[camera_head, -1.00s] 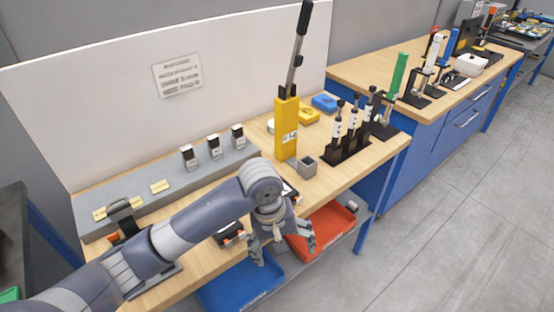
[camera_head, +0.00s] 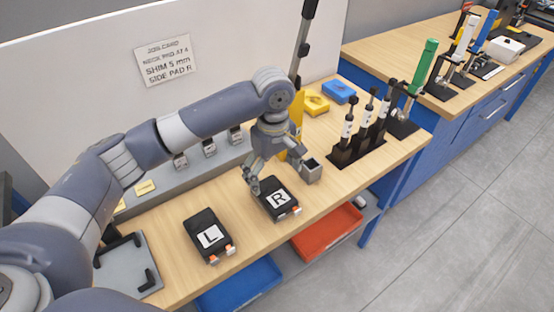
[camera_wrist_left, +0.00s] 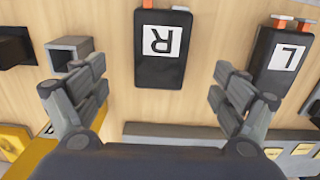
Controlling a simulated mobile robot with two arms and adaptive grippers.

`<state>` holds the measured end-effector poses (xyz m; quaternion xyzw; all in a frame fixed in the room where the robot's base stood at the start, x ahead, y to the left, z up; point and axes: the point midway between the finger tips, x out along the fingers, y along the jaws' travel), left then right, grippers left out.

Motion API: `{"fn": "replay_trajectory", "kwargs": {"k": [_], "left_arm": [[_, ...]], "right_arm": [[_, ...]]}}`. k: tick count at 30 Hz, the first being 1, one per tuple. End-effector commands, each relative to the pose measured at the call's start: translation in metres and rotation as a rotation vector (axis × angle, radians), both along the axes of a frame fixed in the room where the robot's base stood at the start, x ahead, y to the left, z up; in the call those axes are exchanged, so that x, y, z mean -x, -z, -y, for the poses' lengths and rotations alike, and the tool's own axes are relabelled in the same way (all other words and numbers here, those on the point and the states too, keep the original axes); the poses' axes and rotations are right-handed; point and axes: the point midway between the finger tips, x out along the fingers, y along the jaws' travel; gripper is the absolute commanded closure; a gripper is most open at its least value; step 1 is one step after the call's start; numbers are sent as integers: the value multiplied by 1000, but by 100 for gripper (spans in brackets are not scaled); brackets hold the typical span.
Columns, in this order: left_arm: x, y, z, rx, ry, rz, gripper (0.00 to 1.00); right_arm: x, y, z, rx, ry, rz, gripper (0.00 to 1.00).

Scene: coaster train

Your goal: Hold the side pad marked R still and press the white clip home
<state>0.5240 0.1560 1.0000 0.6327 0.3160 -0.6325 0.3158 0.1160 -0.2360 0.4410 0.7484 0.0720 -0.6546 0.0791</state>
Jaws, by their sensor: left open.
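The side pad marked R (camera_head: 271,192) is a black block with a white label, lying on the bench. It also shows in the left wrist view (camera_wrist_left: 160,75), with its label upside down. At its front edge are an orange tab and a pale tab, which looks like the white clip (camera_wrist_left: 180,8); how deep it sits I cannot tell. My left gripper (camera_head: 274,168) is open above the rear of the R pad. In the left wrist view its fingers (camera_wrist_left: 160,72) are spread on either side of the pad, apart from it. My right gripper is out of view.
The pad marked L (camera_head: 203,222) lies to the left, with orange tabs. A small grey open box (camera_head: 311,172) stands close right of the R pad. A yellow lever press stands behind my gripper. Blue (camera_head: 240,285) and red bins (camera_head: 328,232) sit below the front edge.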

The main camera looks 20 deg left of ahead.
Motion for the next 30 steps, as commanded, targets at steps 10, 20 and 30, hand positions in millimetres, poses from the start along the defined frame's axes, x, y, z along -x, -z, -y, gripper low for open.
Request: {"fn": "replay_trajectory", "kwargs": {"k": [10,20,30], "left_arm": [[1,62,-1,-2,1,-3,10],[0,86,0,-1,2,1,10],[0,87,0,-1,2,1,35]], "right_arm": [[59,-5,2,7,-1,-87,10],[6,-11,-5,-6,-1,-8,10],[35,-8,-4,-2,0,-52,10]]}}
